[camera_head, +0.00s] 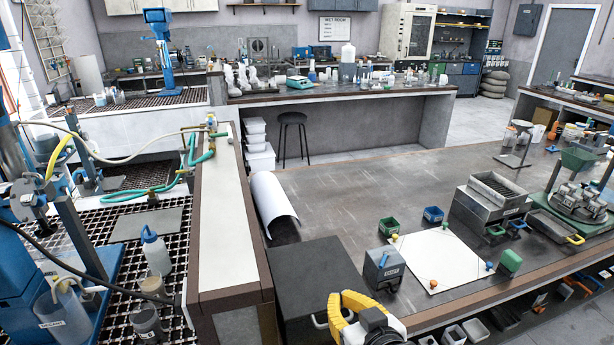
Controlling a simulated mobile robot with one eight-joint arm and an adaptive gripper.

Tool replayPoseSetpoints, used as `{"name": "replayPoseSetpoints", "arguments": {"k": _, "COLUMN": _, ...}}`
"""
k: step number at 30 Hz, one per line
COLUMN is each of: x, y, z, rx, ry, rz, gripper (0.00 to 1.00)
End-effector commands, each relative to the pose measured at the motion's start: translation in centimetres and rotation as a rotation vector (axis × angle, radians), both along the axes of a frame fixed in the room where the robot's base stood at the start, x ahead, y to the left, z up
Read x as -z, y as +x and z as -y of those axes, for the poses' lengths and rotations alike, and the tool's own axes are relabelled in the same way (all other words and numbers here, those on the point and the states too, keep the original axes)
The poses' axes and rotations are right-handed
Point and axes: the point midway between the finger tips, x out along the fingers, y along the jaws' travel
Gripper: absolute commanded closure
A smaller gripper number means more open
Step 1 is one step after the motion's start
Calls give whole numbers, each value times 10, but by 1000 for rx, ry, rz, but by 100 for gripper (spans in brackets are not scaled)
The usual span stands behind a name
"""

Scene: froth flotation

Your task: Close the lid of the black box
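A large black box (322,275) stands at the left end of the long dark bench, just right of the pale partition. Its flat dark top shows, and part of a pale curved handle shows low on its front. I cannot make out from here whether its lid is open. A curved yellow part and a grey and black round part, which look like my gripper (362,318), show at the bottom edge, in front of the box's right side. Most of it is cut off, and its fingertips cannot be told apart.
A curled white sheet (273,198) is behind the black box. The bench middle is clear.

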Motion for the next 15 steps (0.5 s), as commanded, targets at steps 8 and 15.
{"name": "replayPoseSetpoints", "arguments": {"k": 8, "x": 41, "y": -3, "z": 1, "rx": 0, "ry": 0, "rz": -1, "gripper": 100}}
{"name": "replayPoseSetpoints", "arguments": {"k": 15, "x": 50, "y": -3, "z": 1, "rx": 0, "ry": -1, "rz": -2, "gripper": 100}}
